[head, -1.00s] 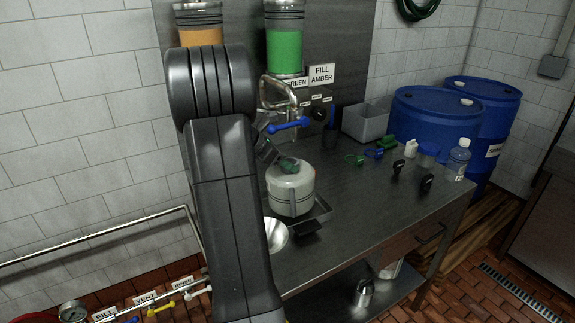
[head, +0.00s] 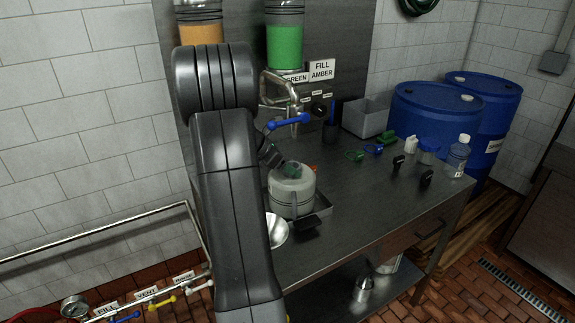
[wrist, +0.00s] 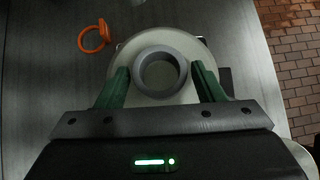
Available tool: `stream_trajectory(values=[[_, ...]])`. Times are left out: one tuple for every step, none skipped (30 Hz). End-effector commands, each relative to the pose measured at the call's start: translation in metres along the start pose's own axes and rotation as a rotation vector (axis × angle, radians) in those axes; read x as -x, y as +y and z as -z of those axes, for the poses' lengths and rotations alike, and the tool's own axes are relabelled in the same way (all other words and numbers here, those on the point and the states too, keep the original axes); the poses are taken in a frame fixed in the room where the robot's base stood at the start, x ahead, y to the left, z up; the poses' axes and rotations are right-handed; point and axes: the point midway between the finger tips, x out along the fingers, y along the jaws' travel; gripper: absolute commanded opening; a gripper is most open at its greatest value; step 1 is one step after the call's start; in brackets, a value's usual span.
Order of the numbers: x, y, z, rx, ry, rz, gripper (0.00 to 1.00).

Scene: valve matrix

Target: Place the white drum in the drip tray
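The white drum (head: 290,190) stands upright at the front left of the bench, with its lower part inside the rim of the drip tray (head: 323,205). Whether its base rests flat on the tray floor is hidden. In the wrist view, the drum's pale top (wrist: 150,98) carries a grey ring-shaped collar (wrist: 159,52). My gripper (wrist: 160,75) has its green fingers on either side of this collar, with a narrow gap showing at each side. It is open. In the head view, my gripper (head: 288,166) is low over the drum's top, and my arm hides much of the left side.
A metal bowl (head: 276,230) lies just in front of the drum. An orange ring (wrist: 93,37) lies beside it on the bench. A blue-handled tap (head: 288,122) is close behind my gripper. A grey bin (head: 366,118) and small bottles stand farther right.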

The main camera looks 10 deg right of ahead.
Motion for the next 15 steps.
stream_trajectory(values=[[0.0, 0.0, 0.0, 0.0, 0.0, 0.0, 0.72], [0.0, 0.0, 0.0, 0.0, 0.0, 0.0, 0.74], [0.0, 0.0, 0.0, 0.0, 0.0, 0.0, 0.74], [0.0, 0.0, 0.0, 0.0, 0.0, 0.0, 0.74], [0.0, 0.0, 0.0, 0.0, 0.0, 0.0, 0.74], [0.0, 0.0, 0.0, 0.0, 0.0, 0.0, 0.74], [0.0, 0.0, 0.0, 0.0, 0.0, 0.0, 0.74], [0.0, 0.0, 0.0, 0.0, 0.0, 0.0, 0.74], [0.001, 0.0, -0.001, 0.0, 0.0, 0.0, 0.74], [0.001, 0.0, -0.001, 0.0, 0.0, -0.001, 0.74], [0.002, 0.0, -0.002, 0.0, 0.0, -0.001, 0.74], [0.004, 0.0, -0.004, 0.0, 0.0, -0.002, 0.74], [0.007, 0.001, -0.003, 0.0, -0.001, -0.003, 0.74], [0.01, 0.001, -0.003, 0.0, -0.001, -0.005, 0.74], [0.016, 0.001, -0.002, 0.0, -0.002, -0.005, 0.74]])
